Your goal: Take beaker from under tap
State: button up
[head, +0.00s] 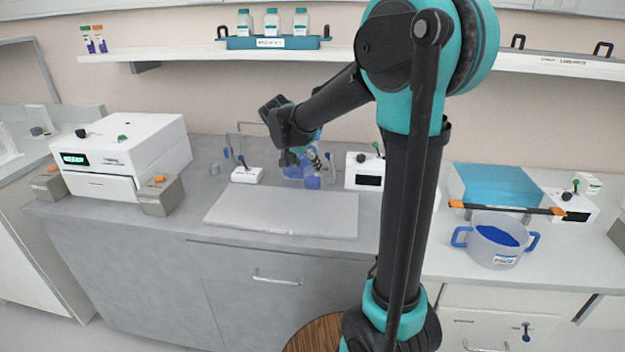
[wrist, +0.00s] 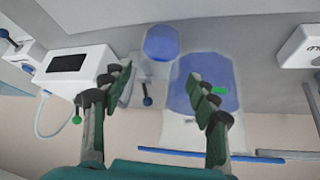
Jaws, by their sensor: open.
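Two clear vessels with blue contents stand at the back of the counter. The smaller one (wrist: 161,43) lies beyond the fingertips in the wrist view and shows just below my gripper in the head view (head: 312,182). I cannot tell for certain which is the beaker. My gripper (wrist: 168,85) is open and empty, with its fingers spread. The tap's spout cannot be clearly made out.
A white box with a dark display (head: 364,171) stands close right of the vessels; in the wrist view it is at left (wrist: 75,68). A small white unit (head: 247,175) stands left. The flat grey board (head: 285,213) in front is clear. A shelf (head: 190,54) runs above.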

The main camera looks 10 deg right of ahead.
aim_at(310, 172)
jog(key=shift+x, duration=3.2)
jog(key=shift+s+a+f, duration=0.15)
jog(key=shift+s, duration=0.05)
jog(key=shift+c, duration=0.4)
jog(key=c, duration=0.7)
